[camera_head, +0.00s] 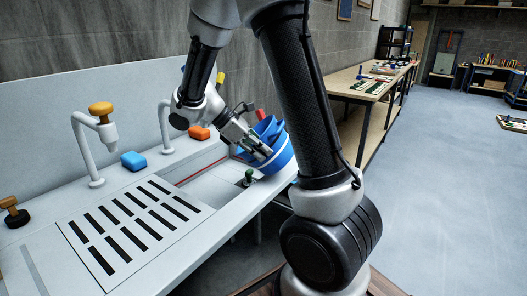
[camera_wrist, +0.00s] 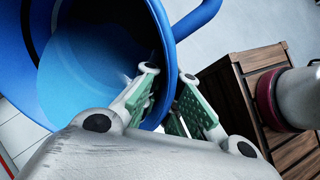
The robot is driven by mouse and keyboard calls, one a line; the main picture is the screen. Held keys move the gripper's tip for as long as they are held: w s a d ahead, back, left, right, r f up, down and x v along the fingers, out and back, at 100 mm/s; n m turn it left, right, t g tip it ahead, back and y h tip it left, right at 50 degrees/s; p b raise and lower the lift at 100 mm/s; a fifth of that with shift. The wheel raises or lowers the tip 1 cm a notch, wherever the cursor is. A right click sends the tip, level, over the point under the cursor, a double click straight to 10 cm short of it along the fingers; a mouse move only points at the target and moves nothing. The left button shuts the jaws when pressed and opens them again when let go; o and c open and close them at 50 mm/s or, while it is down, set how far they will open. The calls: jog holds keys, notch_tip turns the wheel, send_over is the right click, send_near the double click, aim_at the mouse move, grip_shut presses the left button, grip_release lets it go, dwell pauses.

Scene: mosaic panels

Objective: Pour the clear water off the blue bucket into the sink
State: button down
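The blue bucket (camera_head: 280,157), with a pale band around it, is over the right end of the sink (camera_head: 208,187) in the head view. It looks tilted. My gripper (camera_head: 262,151) is at its rim. In the wrist view the bucket (camera_wrist: 172,28) fills the upper left, with a lighter blue surface inside that looks like water. My gripper (camera_wrist: 168,108) has one green-padded finger inside the bucket and the other outside, with the rim wall pinched between them. Whether water is flowing out cannot be seen.
A white tap with an orange knob (camera_head: 101,109), a second tap (camera_head: 165,125), a blue block (camera_head: 133,161) and an orange block (camera_head: 199,132) stand behind the sink. A slotted drainboard (camera_head: 150,256) lies left. A wooden crate (camera_wrist: 275,85) shows in the wrist view.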

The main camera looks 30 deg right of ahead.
jog(key=shift+w+a+f+g+h, duration=0.1)
jog(key=shift+w+a+g+h, duration=0.35)
jog(key=shift+h, duration=0.3)
jog(key=shift+w+a+f+g+h, duration=0.1)
jog(key=shift+a+g+h, duration=0.1)
jog(key=shift+g+h, duration=0.45)
jog(key=shift+w+a, duration=0.1)
jog(key=shift+a, duration=0.1)
dwell(2.3)
